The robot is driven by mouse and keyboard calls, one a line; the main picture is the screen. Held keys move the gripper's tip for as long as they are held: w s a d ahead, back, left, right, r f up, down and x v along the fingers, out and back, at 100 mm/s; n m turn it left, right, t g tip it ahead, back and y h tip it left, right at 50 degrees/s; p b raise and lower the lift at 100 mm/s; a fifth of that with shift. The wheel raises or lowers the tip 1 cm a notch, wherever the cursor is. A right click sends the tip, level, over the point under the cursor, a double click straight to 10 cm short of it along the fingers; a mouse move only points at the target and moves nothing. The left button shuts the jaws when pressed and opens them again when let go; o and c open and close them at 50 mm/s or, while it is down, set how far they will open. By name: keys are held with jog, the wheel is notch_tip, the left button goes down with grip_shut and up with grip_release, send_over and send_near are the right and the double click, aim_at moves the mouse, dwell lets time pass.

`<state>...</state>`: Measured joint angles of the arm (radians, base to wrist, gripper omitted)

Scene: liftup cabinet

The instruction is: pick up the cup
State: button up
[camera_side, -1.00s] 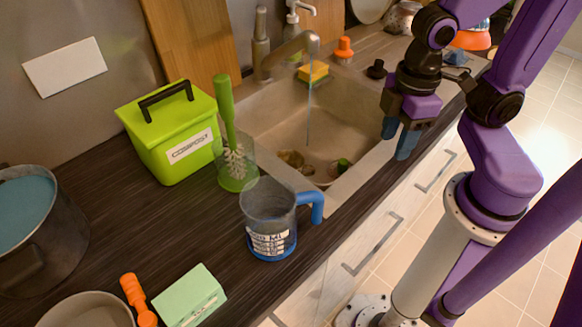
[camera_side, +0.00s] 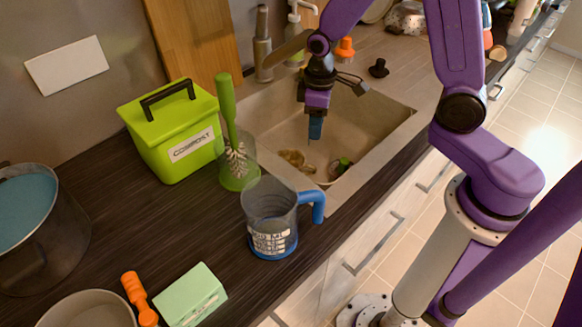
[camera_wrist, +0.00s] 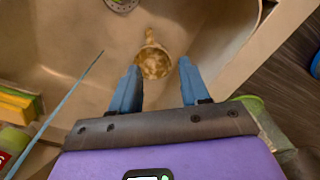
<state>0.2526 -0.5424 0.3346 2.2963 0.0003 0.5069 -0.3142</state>
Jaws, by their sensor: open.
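A clear cup (camera_side: 268,215) with a blue handle, a blue base and a white label stands upright on the dark counter, left of the sink's near end, in the side view. My gripper (camera_side: 315,132) points down over the sink basin, beyond the cup and apart from it. In the wrist view my gripper (camera_wrist: 157,88) has its two blue fingers spread with nothing between them. A brownish round item with a short handle (camera_wrist: 153,62) lies in the sink just past the fingertips; I cannot tell whether it is a cup or a ladle.
The sink (camera_side: 375,120) has raised rims and holds small items near its drain. A brush in a clear holder (camera_side: 237,170) and a green compost bin (camera_side: 175,130) stand left of it. A pot (camera_side: 40,235) and a green box (camera_side: 190,297) are on the near counter.

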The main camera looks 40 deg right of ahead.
notch_tip(320, 180, down, 2)
jog(key=w+d+m, duration=0.1)
jog(key=w+d, duration=0.1)
send_near(311, 165)
notch_tip(311, 165, down, 7)
jog(key=shift+s+d+r, duration=0.1)
jog(key=shift+s, duration=0.05)
jog(key=shift+f, duration=2.6)
grip_shut()
